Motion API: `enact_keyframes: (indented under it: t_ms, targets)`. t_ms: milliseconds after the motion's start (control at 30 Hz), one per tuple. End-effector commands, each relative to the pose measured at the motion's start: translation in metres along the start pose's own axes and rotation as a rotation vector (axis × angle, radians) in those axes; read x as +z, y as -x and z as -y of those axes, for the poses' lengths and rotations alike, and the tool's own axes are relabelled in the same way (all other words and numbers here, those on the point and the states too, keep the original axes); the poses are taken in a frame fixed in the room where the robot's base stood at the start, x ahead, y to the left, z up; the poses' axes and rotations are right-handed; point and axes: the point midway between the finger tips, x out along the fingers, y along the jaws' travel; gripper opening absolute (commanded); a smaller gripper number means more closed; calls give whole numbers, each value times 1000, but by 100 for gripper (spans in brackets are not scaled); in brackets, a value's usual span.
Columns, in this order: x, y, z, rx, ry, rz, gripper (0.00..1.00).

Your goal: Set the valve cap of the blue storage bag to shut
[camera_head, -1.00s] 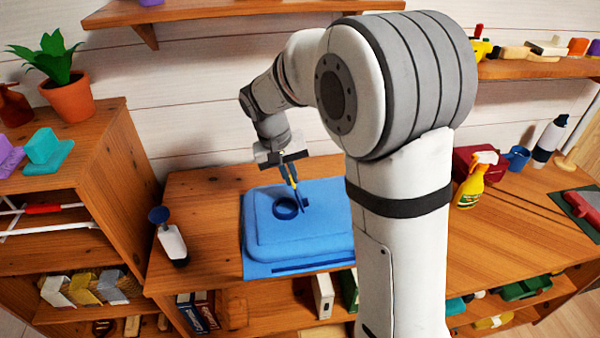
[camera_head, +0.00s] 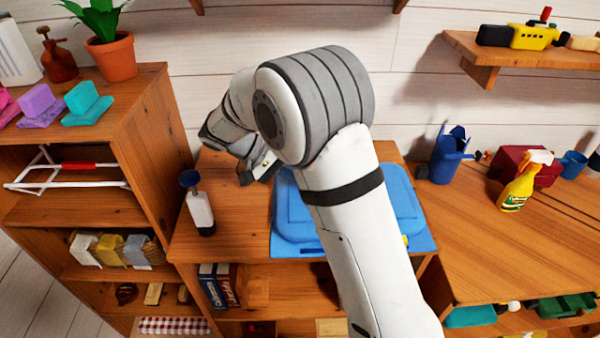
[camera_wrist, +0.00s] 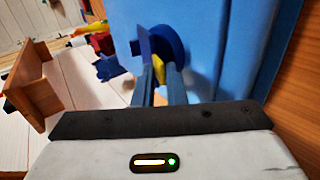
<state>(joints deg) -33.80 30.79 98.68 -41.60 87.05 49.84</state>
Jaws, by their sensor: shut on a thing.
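The blue storage bag (camera_head: 408,205) lies flat on the wooden top, partly hidden behind my arm in the head view. It fills the right of the wrist view (camera_wrist: 225,45). There a dark blue round valve (camera_wrist: 172,42) stands out from the bag, with a flat blue cap (camera_wrist: 143,44) close beside it. I cannot tell whether the cap is seated on the valve. My gripper (camera_wrist: 158,72) is at the valve, shut on a small yellow tab (camera_wrist: 159,78) that seems to belong to the cap.
A white bottle with a dark blue top (camera_head: 201,212) stands left of the bag. A yellow spray bottle (camera_head: 518,187), a blue jug (camera_head: 449,157) and a dark red box (camera_head: 530,165) stand to the right. A shelf unit (camera_head: 150,115) rises at left.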

Motion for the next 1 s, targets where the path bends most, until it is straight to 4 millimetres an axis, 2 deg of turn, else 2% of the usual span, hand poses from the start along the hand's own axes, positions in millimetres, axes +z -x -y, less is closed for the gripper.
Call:
enact_keyframes:
  t_ms: [33,200,800,833,1000]
  targets:
    - [1,-5,7,-1,3,4,0]
    - [1,-6,13,-3,4,2,0]
    - [0,-5,15,-7,2,1,0]
    - [0,-5,15,-8,2,1,15]
    - [0,-6,14,-6,1,2,27]
